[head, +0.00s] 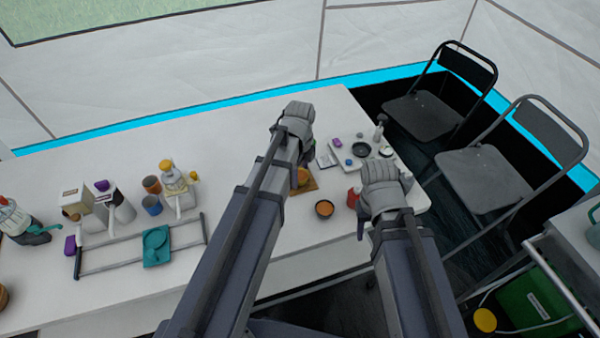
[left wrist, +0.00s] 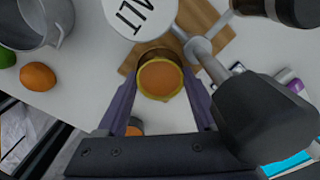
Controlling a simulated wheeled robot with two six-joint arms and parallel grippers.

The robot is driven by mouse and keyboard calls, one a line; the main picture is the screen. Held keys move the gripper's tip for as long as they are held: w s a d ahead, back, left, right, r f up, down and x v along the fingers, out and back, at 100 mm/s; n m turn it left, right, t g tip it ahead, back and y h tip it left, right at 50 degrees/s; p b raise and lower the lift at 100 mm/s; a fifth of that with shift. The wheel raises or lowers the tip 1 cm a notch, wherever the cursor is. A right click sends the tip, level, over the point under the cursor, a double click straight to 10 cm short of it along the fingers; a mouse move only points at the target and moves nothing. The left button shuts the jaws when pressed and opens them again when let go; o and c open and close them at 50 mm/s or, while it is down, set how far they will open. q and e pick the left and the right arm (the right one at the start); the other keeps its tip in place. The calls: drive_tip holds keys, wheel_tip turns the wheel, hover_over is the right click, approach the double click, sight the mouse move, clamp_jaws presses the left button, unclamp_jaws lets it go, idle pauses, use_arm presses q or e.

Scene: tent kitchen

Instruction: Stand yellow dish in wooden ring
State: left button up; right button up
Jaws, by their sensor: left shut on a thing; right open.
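The yellow dish (left wrist: 160,79), round with an orange inside, sits between the two fingers of my left gripper (left wrist: 160,88) in the left wrist view. My left gripper is shut on it. In the head view the dish (head: 302,175) shows as an orange-yellow patch beside my left gripper (head: 306,160), partly hidden by the arm. A brown curved rim (left wrist: 150,52), perhaps the wooden ring, shows just behind the dish over a wooden board (left wrist: 207,18). I cannot tell whether dish and ring touch. My right gripper (head: 361,225) is open near the table's front edge, its fingers mostly hidden.
A red object (head: 352,198) is beside my right gripper. A pale tray (head: 385,160) with small items lies at the right. A rack with a teal item (head: 156,246) and several containers stand left.

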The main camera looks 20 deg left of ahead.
use_arm(q)
drive_tip(key=shift+r+p, duration=0.4)
drive_tip(key=shift+r, duration=0.1)
drive_tip(key=shift+f+b, duration=0.85)
idle(0.6)
drive_tip(key=shift+r, duration=0.2)
drive_tip(key=shift+r+p, duration=0.6)
drive_tip(key=shift+p, duration=0.2)
drive_tip(key=shift+f+b, duration=0.75)
drive_tip(key=shift+f, duration=0.05)
idle(0.6)
drive_tip(key=o, duration=0.7)
drive_tip(key=shift+r, duration=0.15)
